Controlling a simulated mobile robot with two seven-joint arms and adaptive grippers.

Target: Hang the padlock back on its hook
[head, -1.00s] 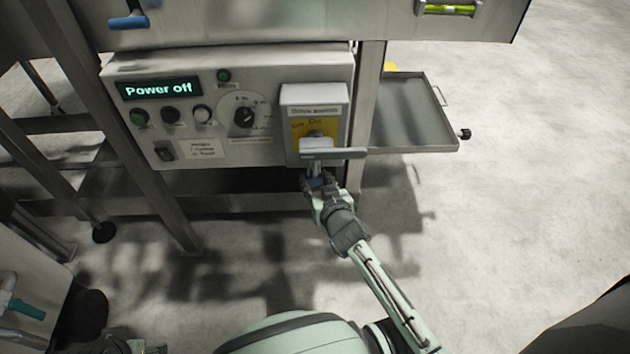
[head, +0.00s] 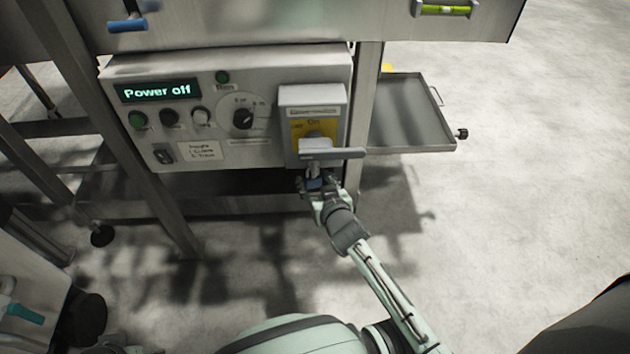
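The padlock (head: 314,184) has a small blue body and a pale metal shackle pointing up. It is between the fingers of my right gripper (head: 317,186), which looks shut on it. They are just below the grey handle (head: 333,154) of the yellow-faced drive isolator (head: 311,129). I cannot tell whether the shackle passes through the isolator or is only close under it. I cannot make out the padlock's hook. At the bottom left edge, a cut-off piece seems to be part of my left gripper (head: 140,350); its fingers are unclear.
The control panel (head: 215,110) reads "Power off" and has buttons and a dial. A shallow metal tray (head: 452,150) juts out right of the frame post (head: 366,110). A blue handle (head: 127,25) is at the top left. Open floor lies to the right.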

